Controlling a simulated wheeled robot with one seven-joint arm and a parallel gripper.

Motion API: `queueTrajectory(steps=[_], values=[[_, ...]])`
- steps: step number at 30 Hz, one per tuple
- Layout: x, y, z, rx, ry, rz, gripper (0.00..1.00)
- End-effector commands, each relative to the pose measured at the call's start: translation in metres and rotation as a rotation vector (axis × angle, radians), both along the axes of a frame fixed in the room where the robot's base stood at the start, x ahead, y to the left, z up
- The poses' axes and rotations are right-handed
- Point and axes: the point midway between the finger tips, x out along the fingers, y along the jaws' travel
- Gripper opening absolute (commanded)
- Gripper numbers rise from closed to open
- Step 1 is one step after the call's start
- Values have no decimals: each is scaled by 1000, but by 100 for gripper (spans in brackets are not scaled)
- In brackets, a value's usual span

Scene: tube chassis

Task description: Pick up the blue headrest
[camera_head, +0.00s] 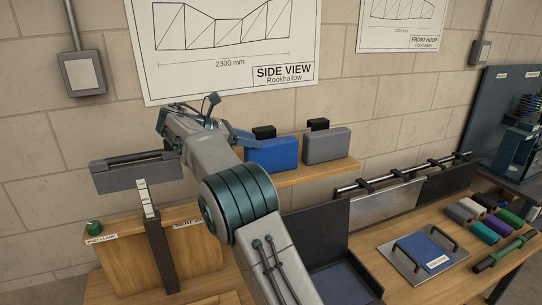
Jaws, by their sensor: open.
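The blue headrest (275,156) is a padded block with a black bracket on its upper back edge. It stands upright on a wooden shelf (310,172) against the wall, left of a similar grey headrest (329,146). My gripper (229,120) is at the upper left of the blue headrest, with its teal fingers apart and nothing seen between them. The lower finger appears close to the headrest's upper left corner; I cannot tell whether it touches. My arm crosses in front of the shelf's left part and hides some of it.
A grey padded bar (135,173) on a post stands at left, above a wooden box (135,262). At right, a workbench (425,285) holds a metal plate with a blue pad (425,252) and several coloured rolls (483,222). A rail with panels runs behind it.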

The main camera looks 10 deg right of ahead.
Motion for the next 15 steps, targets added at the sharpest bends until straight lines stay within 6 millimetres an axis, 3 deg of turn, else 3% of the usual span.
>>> queueTrajectory(steps=[9,15], values=[[6,-39,-14,1,1,-3,44],[7,-42,-17,1,-2,-1,44]])
